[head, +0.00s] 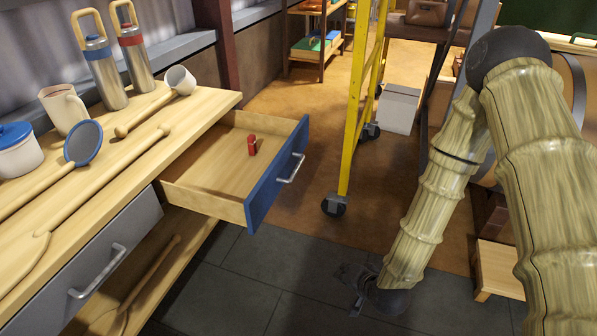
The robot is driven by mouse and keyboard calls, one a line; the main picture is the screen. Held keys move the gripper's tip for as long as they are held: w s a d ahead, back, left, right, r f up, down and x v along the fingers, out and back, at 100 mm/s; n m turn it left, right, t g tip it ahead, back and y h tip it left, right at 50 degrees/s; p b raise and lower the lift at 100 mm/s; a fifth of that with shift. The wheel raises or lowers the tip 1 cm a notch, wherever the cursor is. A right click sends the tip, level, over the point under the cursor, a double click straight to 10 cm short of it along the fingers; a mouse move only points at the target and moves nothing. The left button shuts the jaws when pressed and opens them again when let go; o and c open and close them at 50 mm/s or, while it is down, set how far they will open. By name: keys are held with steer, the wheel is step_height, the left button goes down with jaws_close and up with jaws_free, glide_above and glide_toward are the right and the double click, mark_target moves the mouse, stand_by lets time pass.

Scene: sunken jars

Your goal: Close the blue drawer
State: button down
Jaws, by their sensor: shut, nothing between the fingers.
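The blue drawer (264,194) is pulled well out of the wooden workbench. Its blue front has a silver bar handle (292,168). A small red object (252,145) stands inside on the light wood bottom. My gripper (356,300) is small and dark in the head view, low above the dark floor tiles. It is shut and empty, to the right of the drawer front and nearer the camera, apart from it. The finger details are hard to make out.
A grey drawer (95,261) beside it is shut. The workbench top (215,98) holds two flasks, a mug, a lidded pot and long-handled tools. A yellow wheeled ladder (357,110) stands beyond the drawer to the right. The dark floor (240,290) before the drawer is clear.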

steer(key=w+a+r+m+t+y+b, duration=0.2)
steer(key=w+a+r+m+t+b, duration=0.15)
steer(key=w+r, duration=0.55)
steer(key=m+t+y+b, duration=0.2)
steer(key=t, duration=0.2)
glide_toward(287, 149)
steer(key=s+d, duration=0.6)
steer(key=shift+s+a+b+x, duration=0.3)
steer(key=shift+b+x, duration=0.6)
steer(key=shift+x, duration=1.15)
steer(key=shift+s+a+b+x, duration=0.1)
steer(key=shift+a+b+x, duration=0.6)
steer(key=shift+x, duration=1.4)
steer(key=shift+s+a+b+x, duration=0.25)
steer(key=shift+b+x, duration=0.8)
steer(key=shift+x, duration=1)
steer(key=shift+w+r, duration=0.1)
